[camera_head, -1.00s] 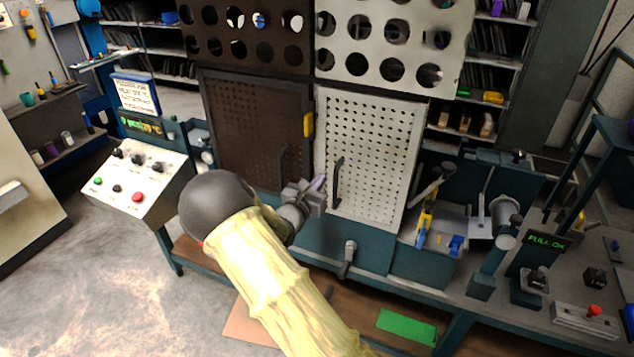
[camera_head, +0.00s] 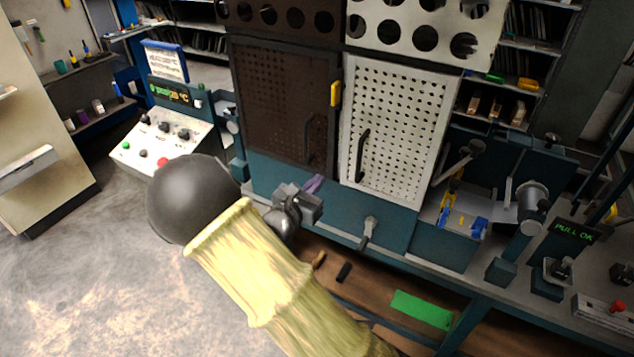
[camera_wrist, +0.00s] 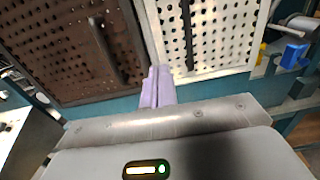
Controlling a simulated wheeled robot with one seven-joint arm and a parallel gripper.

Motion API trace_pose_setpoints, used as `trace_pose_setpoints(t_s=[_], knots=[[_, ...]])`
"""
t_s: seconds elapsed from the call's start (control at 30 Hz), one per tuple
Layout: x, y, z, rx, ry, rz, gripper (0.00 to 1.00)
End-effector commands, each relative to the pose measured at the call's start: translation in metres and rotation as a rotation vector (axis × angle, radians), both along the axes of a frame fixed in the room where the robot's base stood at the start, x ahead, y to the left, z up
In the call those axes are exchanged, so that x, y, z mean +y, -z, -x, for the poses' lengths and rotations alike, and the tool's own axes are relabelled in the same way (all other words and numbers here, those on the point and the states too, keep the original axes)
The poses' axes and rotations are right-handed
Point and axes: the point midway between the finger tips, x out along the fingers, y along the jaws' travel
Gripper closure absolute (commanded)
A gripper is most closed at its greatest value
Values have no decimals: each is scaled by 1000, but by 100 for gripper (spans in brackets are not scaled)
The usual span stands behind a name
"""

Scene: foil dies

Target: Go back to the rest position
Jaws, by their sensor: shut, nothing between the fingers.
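My gripper (camera_head: 314,186) is in front of the lower part of the machine, just below the two perforated doors. It is shut and empty. Its purple fingers lie together in the wrist view (camera_wrist: 157,86), pointing at the gap between the doors. The dark brown door (camera_head: 282,95) is on the left and the white door (camera_head: 398,125) on the right. Both look shut, each with a dark vertical handle. My fingers look apart from both handles.
A control box (camera_head: 160,140) with buttons stands at the left, under a display reading in °C. A lever (camera_head: 369,230) juts from the teal front panel below the white door. A bench with a clamp fixture (camera_head: 462,215) and a "PULL OK" display (camera_head: 572,232) extends right. The floor at left is clear.

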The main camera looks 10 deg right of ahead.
Motion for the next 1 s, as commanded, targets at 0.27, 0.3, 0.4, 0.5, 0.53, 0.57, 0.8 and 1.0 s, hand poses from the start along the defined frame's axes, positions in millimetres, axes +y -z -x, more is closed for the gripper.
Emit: trace_pose_setpoints(t_s=[0.27,0.3,0.4,0.5,0.53,0.57,0.8,1.0], knots=[[0,0,1,0,4,-7,100],[-4,1,3,1,18,-19,100],[-22,4,14,4,94,-87,100],[-50,11,38,6,233,-216,100],[-59,14,47,5,283,-264,100],[-67,18,57,4,336,-316,100],[-97,45,139,-52,743,-752,100],[-84,57,190,-161,1035,-1116,100]])
